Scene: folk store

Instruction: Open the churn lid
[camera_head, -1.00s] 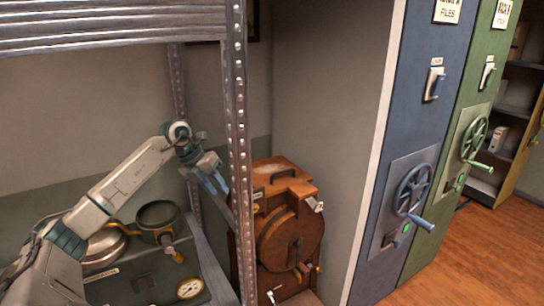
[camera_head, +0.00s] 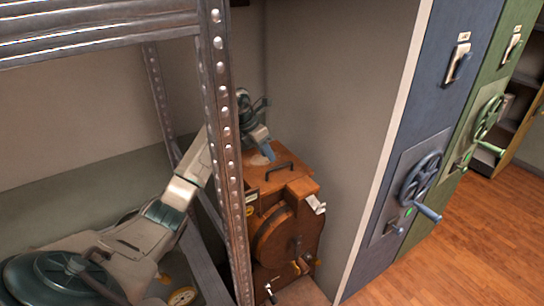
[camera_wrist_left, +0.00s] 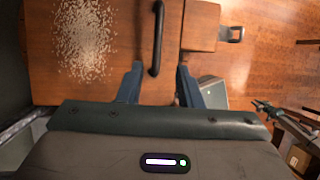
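The wooden churn (camera_head: 285,235) stands on the floor behind the shelf post, with a round drum on its front. Its flat lid (camera_head: 255,180) is down on top and carries a dark bar handle (camera_head: 279,171). My left gripper (camera_head: 266,157) is over the far part of the lid, behind and left of the handle. In the left wrist view the two fingers (camera_wrist_left: 159,72) are apart and empty. The handle (camera_wrist_left: 157,40) lies ahead, its near end between the fingertips in the picture. Whether they touch the lid I cannot tell. My right gripper is not in view.
A metal shelf post (camera_head: 226,160) stands in front of my left arm and hides part of it. A pale grainy patch (camera_wrist_left: 85,38) lies on the lid. A metal latch (camera_head: 316,204) sits at the churn's right. A blue cabinet with a handwheel (camera_head: 420,180) stands right.

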